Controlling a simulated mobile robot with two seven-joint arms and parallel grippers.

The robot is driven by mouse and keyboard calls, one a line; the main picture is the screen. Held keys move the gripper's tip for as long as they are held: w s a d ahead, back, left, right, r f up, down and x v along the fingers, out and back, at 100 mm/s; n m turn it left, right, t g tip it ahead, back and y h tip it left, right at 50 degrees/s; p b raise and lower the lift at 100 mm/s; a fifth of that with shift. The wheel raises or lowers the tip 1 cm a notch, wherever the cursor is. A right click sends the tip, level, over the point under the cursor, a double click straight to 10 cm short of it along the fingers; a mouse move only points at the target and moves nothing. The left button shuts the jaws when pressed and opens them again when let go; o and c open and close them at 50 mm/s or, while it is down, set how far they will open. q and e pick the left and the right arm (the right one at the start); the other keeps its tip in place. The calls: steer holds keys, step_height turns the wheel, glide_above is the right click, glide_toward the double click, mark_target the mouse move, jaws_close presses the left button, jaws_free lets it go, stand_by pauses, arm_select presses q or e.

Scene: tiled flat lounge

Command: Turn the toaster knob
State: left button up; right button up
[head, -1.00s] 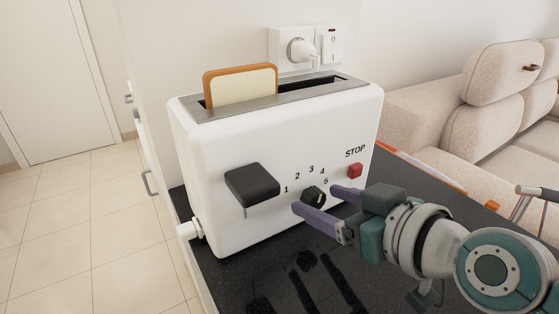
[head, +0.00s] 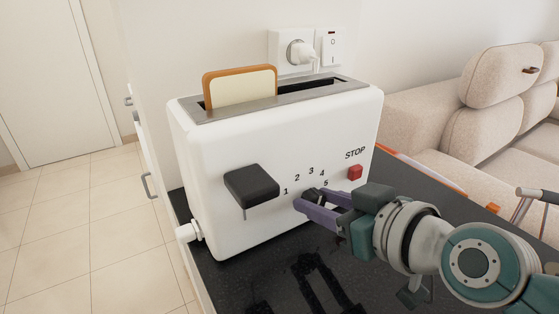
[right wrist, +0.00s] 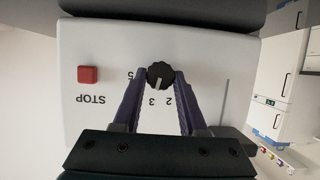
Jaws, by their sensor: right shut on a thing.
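The white toaster (head: 235,145) stands on a black counter, with a slice of bread (head: 240,87) sticking out of its left slot. Its black knob (right wrist: 160,76) sits among the printed numbers, its white mark towards the 3 in the right wrist view. My right gripper (head: 309,200) is shut on the knob, with a purple finger on either side of it; the fingertips (right wrist: 160,72) also show in the right wrist view. In the head view the fingers hide most of the knob. My left gripper is out of view.
A black lever (head: 252,186) juts from the toaster's front, left of the knob. A red STOP button (head: 355,172) is to its right. The bare black counter (head: 290,270) lies in front. A beige sofa (head: 480,120) stands at the right.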

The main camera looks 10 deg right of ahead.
jaws_close()
steer(key=shift+d+f+m+g+y+b, duration=0.15)
steer(key=shift+m+y+b, duration=0.2)
steer(key=shift+m+b, duration=0.25)
steer(key=shift+f+m+g+y+b, duration=0.15)
steer(key=shift+m+y+b, duration=0.25)
steer(key=shift+b, duration=0.35)
steer(key=m+y+b, duration=0.1)
steer(key=b, duration=0.1)
steer(key=shift+d+m+b, duration=0.1)
steer(key=shift+m+b, duration=0.3)
steer(key=shift+w+r+m+y+b, duration=0.1)
steer(key=shift+r+m+y+b, duration=0.2)
steer(key=shift+m+b, duration=0.35)
steer(key=shift+f, duration=0.1)
steer(key=o, duration=1)
jaws_free()
